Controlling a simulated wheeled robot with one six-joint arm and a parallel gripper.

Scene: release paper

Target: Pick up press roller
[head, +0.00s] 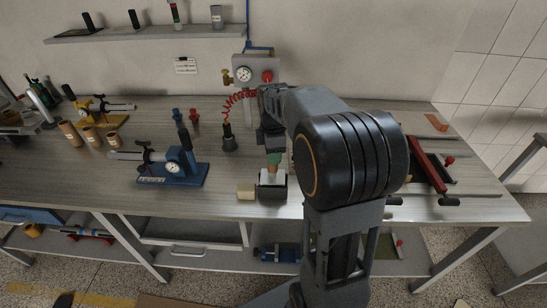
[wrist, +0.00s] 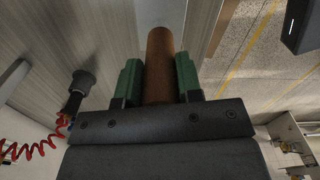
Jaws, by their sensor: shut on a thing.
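My gripper (head: 273,160) reaches down over the front middle of the bench. In the wrist view its two green finger pads (wrist: 159,80) are shut on a brown, rounded handle (wrist: 160,58). I take this as the handle of the press roller; in the head view a pale part (head: 267,178) shows just below my fingers. That part is at a dark holder (head: 273,192) near the bench's front edge. My fingers and arm hide most of the roller, and I cannot tell whether it touches the holder.
A small beige block (head: 246,191) sits left of the holder. A blue fixture with a dial (head: 173,168) stands further left. A dark stand (head: 229,140) with a red coiled hose (head: 236,101) is behind. A red-barred tool (head: 428,165) lies on the right.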

